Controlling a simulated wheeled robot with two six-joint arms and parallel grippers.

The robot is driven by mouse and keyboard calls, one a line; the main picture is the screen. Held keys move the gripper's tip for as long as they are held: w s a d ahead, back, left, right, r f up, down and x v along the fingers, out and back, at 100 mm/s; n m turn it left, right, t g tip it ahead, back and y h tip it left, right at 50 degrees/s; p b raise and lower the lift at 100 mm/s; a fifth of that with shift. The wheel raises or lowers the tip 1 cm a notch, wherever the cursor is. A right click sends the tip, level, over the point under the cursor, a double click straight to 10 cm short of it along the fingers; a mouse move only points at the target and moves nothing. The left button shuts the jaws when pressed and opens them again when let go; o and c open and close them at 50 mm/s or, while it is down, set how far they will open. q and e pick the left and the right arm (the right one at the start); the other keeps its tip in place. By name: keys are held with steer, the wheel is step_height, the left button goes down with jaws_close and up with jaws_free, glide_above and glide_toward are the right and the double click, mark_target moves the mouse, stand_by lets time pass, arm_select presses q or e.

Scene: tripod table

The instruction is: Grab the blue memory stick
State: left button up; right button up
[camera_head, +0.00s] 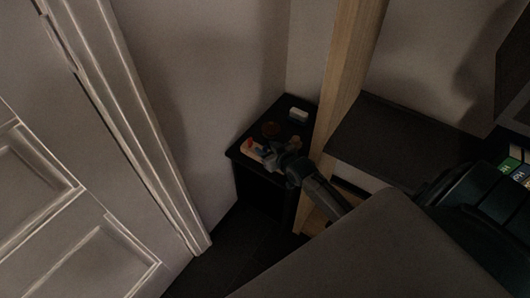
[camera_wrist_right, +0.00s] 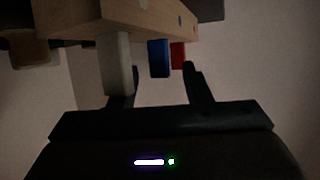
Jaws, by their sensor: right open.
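The blue memory stick (camera_wrist_right: 158,58) shows in the right wrist view, sticking out of a pale wooden block (camera_wrist_right: 150,17). A white stick (camera_wrist_right: 116,64) is on its left and a red stick (camera_wrist_right: 178,55) close on its right, both at the same block. My right gripper (camera_wrist_right: 161,76) is open, with its fingers apart on either side of the blue stick's line. In the head view the right gripper (camera_head: 273,153) is at the block (camera_head: 250,153) on a small black table, partly covering it. I cannot clearly pick out the blue stick there. My left gripper is not in view.
The black table (camera_head: 235,153) also carries a white box-like item (camera_head: 298,114) and a brown round item (camera_head: 270,129). A wooden post (camera_head: 345,75) stands close to its right. A dark shelf (camera_head: 385,135) is further right. A white panelled door (camera_head: 95,150) is at left.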

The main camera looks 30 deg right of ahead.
steer(key=shift+c, duration=0.4)
jaws_close()
